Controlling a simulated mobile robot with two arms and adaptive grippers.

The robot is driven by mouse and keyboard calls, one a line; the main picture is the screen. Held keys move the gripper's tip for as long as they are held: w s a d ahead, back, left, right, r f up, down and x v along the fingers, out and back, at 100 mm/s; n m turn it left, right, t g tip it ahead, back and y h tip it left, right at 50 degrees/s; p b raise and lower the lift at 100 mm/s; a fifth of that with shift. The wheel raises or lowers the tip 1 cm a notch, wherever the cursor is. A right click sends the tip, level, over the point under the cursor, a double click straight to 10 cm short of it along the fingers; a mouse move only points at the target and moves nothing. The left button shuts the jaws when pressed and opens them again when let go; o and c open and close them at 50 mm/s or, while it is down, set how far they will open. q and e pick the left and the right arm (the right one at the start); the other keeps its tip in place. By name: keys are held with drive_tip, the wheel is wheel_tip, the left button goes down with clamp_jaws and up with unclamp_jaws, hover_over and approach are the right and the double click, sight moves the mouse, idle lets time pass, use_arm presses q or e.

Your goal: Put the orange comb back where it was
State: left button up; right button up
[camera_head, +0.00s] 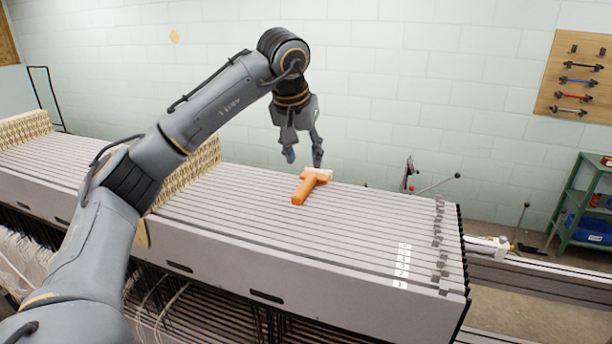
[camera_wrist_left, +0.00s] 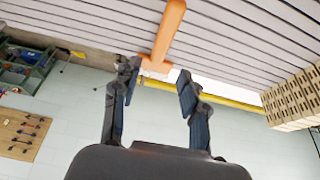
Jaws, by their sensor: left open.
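The orange comb (camera_head: 308,187) lies on the grey slatted top of the long rack (camera_head: 350,222), toward its far edge. Its handle points toward the near side and its pale head is at the far end. In the left wrist view the comb (camera_wrist_left: 169,32) shows at the top, just beyond the fingertips. My left gripper (camera_head: 304,158) points down near the comb's head, open, with nothing between its fingers. In the left wrist view the left gripper (camera_wrist_left: 157,85) has its fingers spread apart. Whether it touches the comb cannot be told. My right gripper is not in view.
A row of patterned tan blocks (camera_head: 190,172) stands on the rack left of the comb, partly behind my left arm. Levers (camera_head: 435,184) rise past the rack's right end. A green shelf (camera_head: 582,205) stands at far right. The slats right of the comb are mostly clear.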

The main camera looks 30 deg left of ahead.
use_arm(q)
drive_tip(key=v, duration=0.5)
drive_tip(key=shift+b, duration=0.3)
drive_tip(key=shift+f, duration=0.1)
